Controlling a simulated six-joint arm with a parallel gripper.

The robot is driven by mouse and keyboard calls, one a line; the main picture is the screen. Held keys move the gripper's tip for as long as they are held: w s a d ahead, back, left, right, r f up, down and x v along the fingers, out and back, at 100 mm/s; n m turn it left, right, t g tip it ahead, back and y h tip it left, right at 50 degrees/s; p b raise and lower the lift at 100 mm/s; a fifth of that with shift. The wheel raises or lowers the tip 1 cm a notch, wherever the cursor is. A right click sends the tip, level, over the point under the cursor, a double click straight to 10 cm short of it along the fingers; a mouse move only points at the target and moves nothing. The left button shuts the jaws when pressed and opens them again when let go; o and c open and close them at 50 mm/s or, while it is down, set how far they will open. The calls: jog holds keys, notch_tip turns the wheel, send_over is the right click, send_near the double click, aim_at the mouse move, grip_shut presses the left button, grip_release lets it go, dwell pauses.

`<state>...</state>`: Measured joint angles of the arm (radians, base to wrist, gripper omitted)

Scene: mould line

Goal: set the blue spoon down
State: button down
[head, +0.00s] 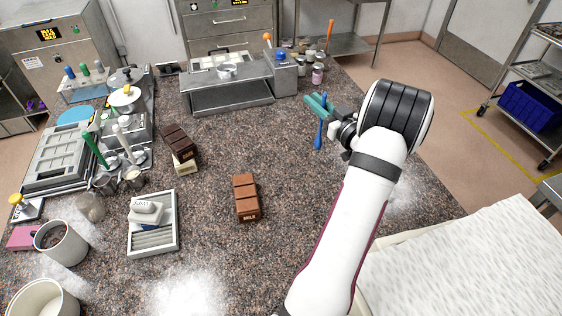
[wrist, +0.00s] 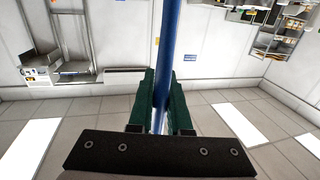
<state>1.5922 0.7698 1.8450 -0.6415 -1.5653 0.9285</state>
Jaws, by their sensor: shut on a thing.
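The blue spoon (head: 319,134) hangs roughly upright in my gripper (head: 319,104) in the head view, at the right part of the dark speckled counter (head: 290,150). The green fingers are closed around its handle. In the wrist view the blue handle (wrist: 167,50) runs up from between the two green fingers of my gripper (wrist: 160,100). The lower end of the spoon shows below the fingers in the head view. I cannot tell whether that end touches the counter.
A brown chocolate block (head: 246,197) lies mid-counter, and a dark one (head: 179,140) further left. A grey metal stand (head: 228,98) and small jars (head: 317,74) are at the back. A framed tray (head: 153,246) and mug (head: 61,243) are at front left. The counter around the spoon is clear.

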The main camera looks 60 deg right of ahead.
aim_at(318, 140)
jog(key=w+f, duration=1.1)
jog(key=shift+w+f, duration=0.35)
jog(key=shift+w, duration=0.05)
jog(key=shift+f, duration=0.1)
jog(key=c, duration=0.9)
grip_release()
jog(key=shift+o, duration=0.2)
jog(key=v, duration=1.2)
